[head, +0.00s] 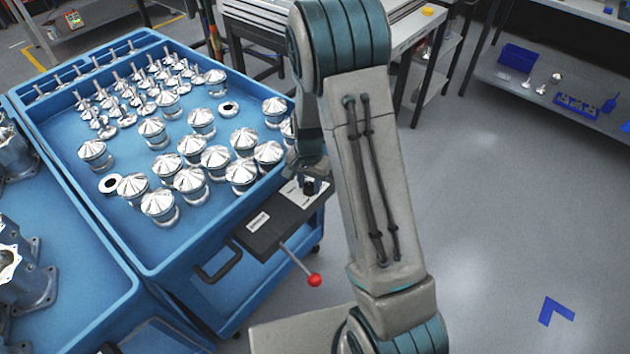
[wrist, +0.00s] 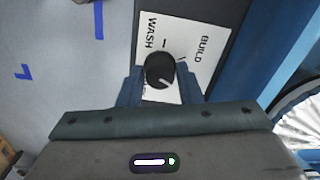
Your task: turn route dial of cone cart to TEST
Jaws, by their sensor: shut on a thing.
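The cone cart (head: 135,262) is a blue cart with shiny metal cones in its tray. Its dark control panel (head: 268,232) sits at the near right corner. The route dial (wrist: 160,68) is a round black knob on a white plate (wrist: 180,30) printed WASH and BUILD; no TEST label is visible. The dial's white pointer line points down and slightly right in the wrist view, toward my gripper's body. My gripper (wrist: 160,76) has its two blue-grey fingers on either side of the dial, shut on it. In the head view the dial (head: 310,187) is partly covered by my gripper.
A lever with a red ball (head: 314,280) sticks out from the panel, beside a black handle (head: 218,264). Another blue cart (head: 70,300) with metal housings stands at the left. A workbench is behind, shelves (head: 560,98) at upper right.

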